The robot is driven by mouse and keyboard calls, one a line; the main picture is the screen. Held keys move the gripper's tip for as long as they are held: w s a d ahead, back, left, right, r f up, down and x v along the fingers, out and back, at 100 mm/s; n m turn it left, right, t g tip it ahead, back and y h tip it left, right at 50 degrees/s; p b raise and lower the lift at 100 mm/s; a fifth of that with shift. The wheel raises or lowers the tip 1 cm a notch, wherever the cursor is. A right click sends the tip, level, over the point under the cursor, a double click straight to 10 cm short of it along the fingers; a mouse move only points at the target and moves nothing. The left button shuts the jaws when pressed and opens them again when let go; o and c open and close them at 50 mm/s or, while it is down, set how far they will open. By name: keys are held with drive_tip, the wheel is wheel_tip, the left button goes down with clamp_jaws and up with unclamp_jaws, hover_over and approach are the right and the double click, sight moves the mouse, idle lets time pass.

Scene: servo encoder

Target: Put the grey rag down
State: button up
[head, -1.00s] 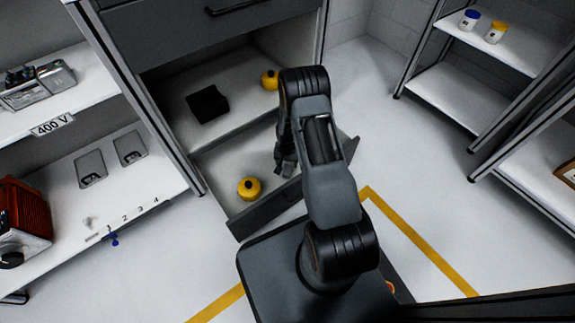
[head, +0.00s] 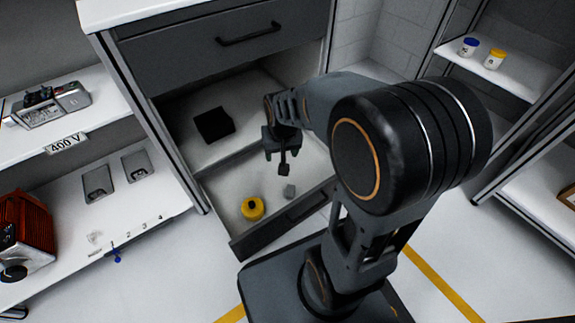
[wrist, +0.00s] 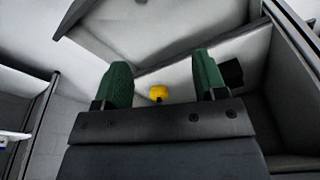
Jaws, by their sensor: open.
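A small grey lump (head: 289,190), which looks like the grey rag, lies on the floor of the open lower drawer (head: 240,247). It is right of a yellow round object (head: 253,208). My gripper (head: 283,156) is above the drawer, above and apart from the grey lump. In the wrist view my gripper (wrist: 163,75) shows two green fingers spread wide with nothing between them. A yellow object (wrist: 158,92) shows beyond the gap. I cannot make out the rag in the wrist view.
A black box (head: 214,125) sits in the cabinet behind the drawer. A closed drawer (head: 225,45) is above. A shelf with grey plates (head: 97,181) is at left; another shelf with blue-lidded (head: 468,47) and yellow-lidded (head: 494,59) jars is at right.

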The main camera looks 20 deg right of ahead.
drive_tip(key=s+a+r+n, duration=0.2)
drive_tip(key=s+r, duration=0.3)
drive_tip(key=s, duration=0.4)
drive_tip(key=shift+s+a+r+t, duration=0.15)
drive_tip(key=shift+r+t, duration=0.05)
drive_tip(key=shift+t, duration=0.2)
